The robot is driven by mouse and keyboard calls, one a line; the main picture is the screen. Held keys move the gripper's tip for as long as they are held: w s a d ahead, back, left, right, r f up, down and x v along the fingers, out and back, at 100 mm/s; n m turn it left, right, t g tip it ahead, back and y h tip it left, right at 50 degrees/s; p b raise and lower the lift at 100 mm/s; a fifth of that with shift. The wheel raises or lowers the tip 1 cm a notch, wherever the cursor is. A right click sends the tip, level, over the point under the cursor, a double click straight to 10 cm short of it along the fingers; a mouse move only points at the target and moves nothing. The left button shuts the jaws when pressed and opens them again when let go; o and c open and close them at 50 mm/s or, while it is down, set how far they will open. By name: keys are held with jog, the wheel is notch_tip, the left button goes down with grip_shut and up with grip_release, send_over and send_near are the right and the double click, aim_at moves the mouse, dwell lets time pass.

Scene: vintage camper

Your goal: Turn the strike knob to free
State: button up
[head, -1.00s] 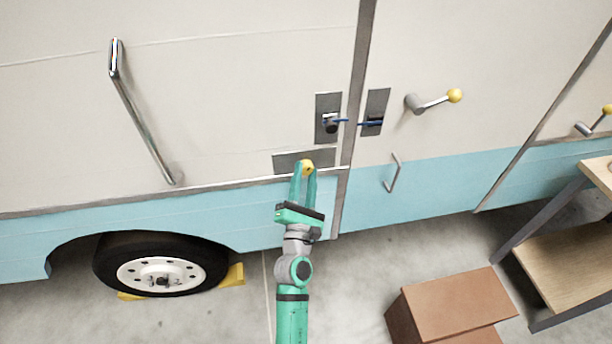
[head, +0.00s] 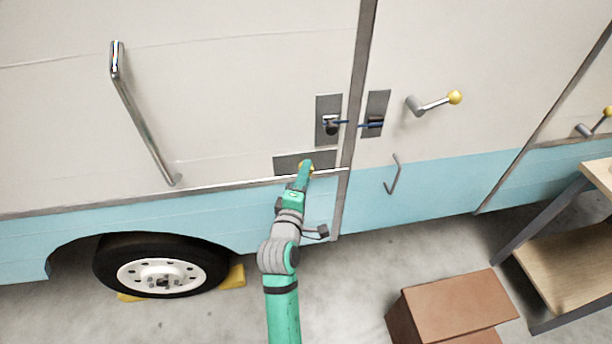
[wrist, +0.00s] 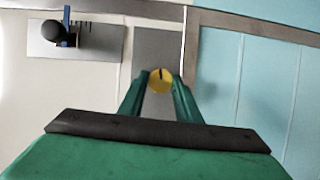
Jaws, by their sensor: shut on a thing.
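The strike knob is a small round yellow knob (wrist: 160,80) with a dark line across its upper part in the wrist view. It sits on a grey plate (head: 287,163) low on the camper wall, left of the door seam. In the head view my gripper (head: 305,168) hides most of it. In the wrist view my gripper (wrist: 160,86) has one green finger on each side of the knob and is shut on it. No label for free or any other position can be read.
A black latch (head: 331,124) with a blue piece crosses the seam above the knob. A lever with a yellow ball (head: 455,96) and a thin pull handle (head: 393,174) are on the door. A long metal handle (head: 145,125) is left. A brown box (head: 455,305) stands on the floor.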

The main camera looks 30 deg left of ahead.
jog(key=shift+w+d+r+m+g+y, duration=0.1)
jog(key=shift+m+g+y, duration=0.3)
jog(key=shift+m+g, duration=0.9)
jog(key=shift+d+m+g+y, duration=0.15)
jog(key=shift+m+g+y, duration=0.3)
jog(key=shift+m, duration=1.5)
jog(key=shift+w+d+r+m+g+y, duration=0.1)
jog(key=shift+m+g+y, duration=0.25)
jog(key=shift+m+g, duration=0.95)
jog(key=shift+m+t, duration=0.35)
jog(key=shift+m, duration=0.2)
jog(key=o, duration=1.1)
jog(key=shift+c, duration=0.2)
jog(key=v, duration=1.1)
